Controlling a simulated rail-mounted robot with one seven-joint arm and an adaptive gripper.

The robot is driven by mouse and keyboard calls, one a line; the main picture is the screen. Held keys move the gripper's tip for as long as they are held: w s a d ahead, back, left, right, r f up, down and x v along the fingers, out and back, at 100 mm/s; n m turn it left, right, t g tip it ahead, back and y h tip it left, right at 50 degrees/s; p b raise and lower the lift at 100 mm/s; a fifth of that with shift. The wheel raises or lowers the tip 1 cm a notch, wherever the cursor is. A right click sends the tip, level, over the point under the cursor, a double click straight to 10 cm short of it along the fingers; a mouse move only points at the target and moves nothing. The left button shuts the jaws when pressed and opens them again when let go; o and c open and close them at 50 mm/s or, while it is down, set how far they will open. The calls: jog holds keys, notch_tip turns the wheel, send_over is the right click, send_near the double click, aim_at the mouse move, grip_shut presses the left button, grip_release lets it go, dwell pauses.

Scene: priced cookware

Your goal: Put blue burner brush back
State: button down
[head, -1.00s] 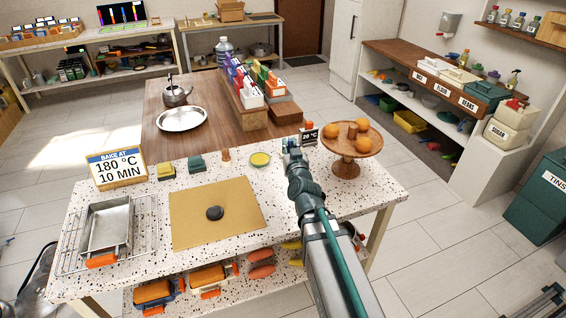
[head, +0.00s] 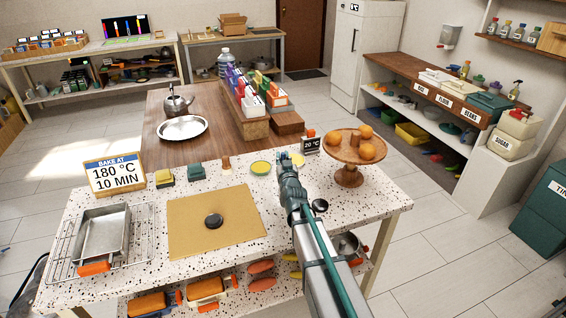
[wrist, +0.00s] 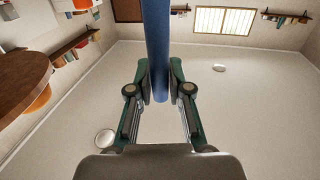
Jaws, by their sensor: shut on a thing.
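The blue burner brush shows in the wrist view as a thick blue shaft (wrist: 157,45) running up out of the top of the picture. My gripper (wrist: 161,88) is shut on it, one green finger on each side. The far end of the brush is out of that view. In the head view my gripper (head: 286,160) is over the far edge of the speckled counter (head: 340,225), left of the fruit stand. The brush cannot be made out there. I cannot tell which place is the brush's own.
A wooden stand (head: 349,176) with oranges is close to my gripper's right. A small 20 °C display (head: 311,145) and a yellow dish (head: 260,168) are near it. Colourful boxes (head: 262,90) stand on the wooden table behind.

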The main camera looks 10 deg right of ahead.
jog(key=shift+f, duration=0.75)
jog(key=shift+f, duration=0.15)
jog(key=c, duration=1.1)
grip_release()
jog(key=shift+r, duration=0.3)
jog(key=s+b, duration=0.2)
jog(key=s, duration=1)
jog(key=shift+a+b, duration=0.2)
jog(key=shift+b, duration=0.15)
